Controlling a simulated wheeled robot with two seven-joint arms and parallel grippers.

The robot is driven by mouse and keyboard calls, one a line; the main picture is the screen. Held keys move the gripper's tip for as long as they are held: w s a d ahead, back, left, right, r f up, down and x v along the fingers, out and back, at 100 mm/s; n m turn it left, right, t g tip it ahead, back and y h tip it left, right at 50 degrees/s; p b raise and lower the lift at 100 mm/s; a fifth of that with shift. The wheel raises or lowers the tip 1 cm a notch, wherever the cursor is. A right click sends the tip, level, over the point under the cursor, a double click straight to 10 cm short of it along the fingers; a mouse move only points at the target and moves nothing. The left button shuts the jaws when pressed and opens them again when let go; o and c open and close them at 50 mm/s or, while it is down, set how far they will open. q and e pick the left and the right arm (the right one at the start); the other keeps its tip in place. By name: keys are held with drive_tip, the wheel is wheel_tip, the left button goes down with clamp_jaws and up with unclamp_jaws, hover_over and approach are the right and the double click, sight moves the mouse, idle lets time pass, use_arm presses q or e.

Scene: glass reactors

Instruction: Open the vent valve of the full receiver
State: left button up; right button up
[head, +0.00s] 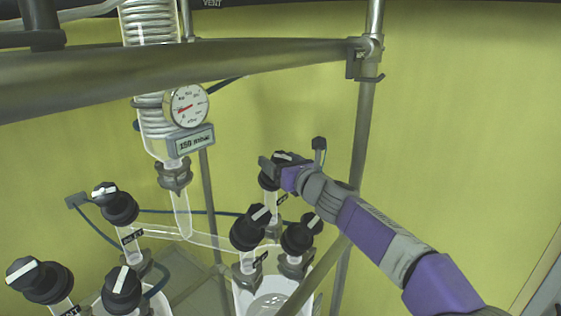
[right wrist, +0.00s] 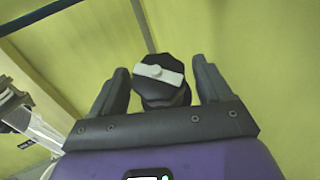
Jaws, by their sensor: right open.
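My right gripper (head: 273,163) is open at a black valve knob (head: 284,156) with a white bar, at the back of the right-hand glass receiver (head: 240,290). In the right wrist view the knob (right wrist: 160,92) sits between the open fingers (right wrist: 160,66), with gaps on both sides; its white bar runs crosswise from finger to finger. A liquid surface (head: 270,301) shows in this receiver. Two more black knobs, left (head: 250,228) and right (head: 302,236), stand in front. Their labels are too small to read. My left gripper is not in view.
The left receiver (head: 92,304) is partly cut off and carries several knobs, one at its back (head: 115,203). A coiled condenser (head: 152,60) with a gauge (head: 186,106) hangs above. A frame bar (head: 200,68) crosses the top, and an upright post (head: 362,130) stands beside my right arm.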

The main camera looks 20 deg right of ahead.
drive_tip(key=c, duration=1)
drive_tip(key=shift+o, duration=0.2)
drive_tip(key=shift+d+r+n+y+p, duration=0.1)
drive_tip(key=shift+n+y+p, duration=0.3)
drive_tip(key=shift+n+p, duration=0.15)
drive_tip(key=n+g+y+p, duration=0.1)
drive_tip(key=n+y+p, duration=0.2)
drive_tip(key=shift+w+r+g, duration=0.1)
drive_tip(key=shift+g, duration=0.2)
drive_tip(key=shift+n+g+y+p, duration=0.75)
drive_tip(key=shift+n+y, duration=0.25)
drive_tip(key=shift+n, duration=0.25)
drive_tip(key=shift+f, duration=0.2)
drive_tip(key=o, duration=1)
drive_tip(key=shift+c, duration=0.2)
